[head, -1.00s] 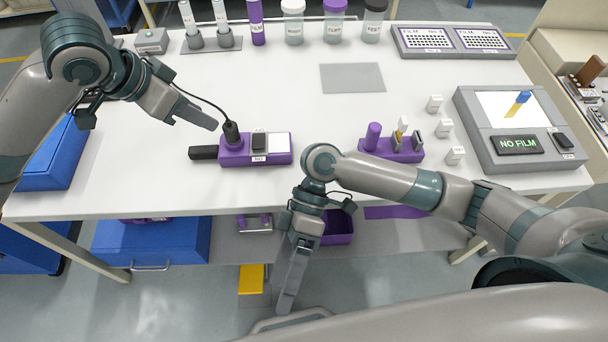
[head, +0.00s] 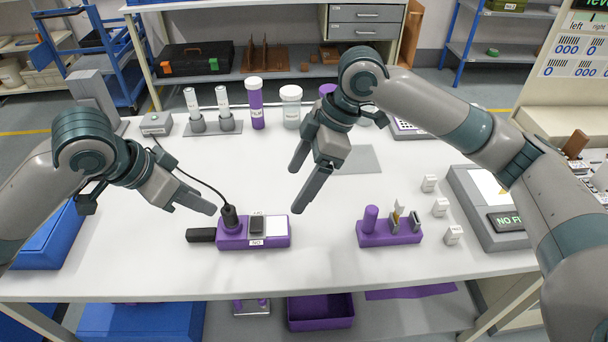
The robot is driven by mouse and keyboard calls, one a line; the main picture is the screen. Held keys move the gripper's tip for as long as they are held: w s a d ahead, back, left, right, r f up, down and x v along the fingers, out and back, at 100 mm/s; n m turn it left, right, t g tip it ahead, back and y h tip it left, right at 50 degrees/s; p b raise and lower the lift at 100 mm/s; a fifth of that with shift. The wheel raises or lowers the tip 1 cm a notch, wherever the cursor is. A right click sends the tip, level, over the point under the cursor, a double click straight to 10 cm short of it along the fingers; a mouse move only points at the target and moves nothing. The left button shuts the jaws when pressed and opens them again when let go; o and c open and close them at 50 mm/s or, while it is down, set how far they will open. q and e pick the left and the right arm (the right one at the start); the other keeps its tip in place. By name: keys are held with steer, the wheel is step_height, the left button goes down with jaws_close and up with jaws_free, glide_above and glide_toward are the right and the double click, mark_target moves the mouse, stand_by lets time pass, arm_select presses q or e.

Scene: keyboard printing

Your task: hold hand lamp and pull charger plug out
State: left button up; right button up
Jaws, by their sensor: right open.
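A purple station (head: 233,241) stands at the left front of the white table. A black hand lamp, as far as I can tell, is the dark block (head: 201,235) sticking out from its left end. A black plug (head: 229,215) stands upright on the station's left part, with a black cable (head: 203,184) running up and left from it. My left gripper (head: 190,207) hangs just left of and above the plug, not touching it; its finger gap is hard to see. My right gripper (head: 299,183) is open and empty above the table, right of the station and further back.
A purple holder (head: 388,234) with small tools stands right of the station, with several white cubes (head: 440,207) beside it. A grey device (head: 478,205) is at the right edge. Tubes and jars (head: 256,104) line the back. The table between station and holder is clear.

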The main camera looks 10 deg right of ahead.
mark_target(275, 226)
steer(key=shift+w+d+r, duration=0.15)
steer(key=shift+w+d, duration=0.1)
steer(key=shift+d, duration=0.25)
steer(key=x, duration=1.7)
steer(key=shift+w+d+f, duration=0.15)
steer(key=shift+f, duration=0.15)
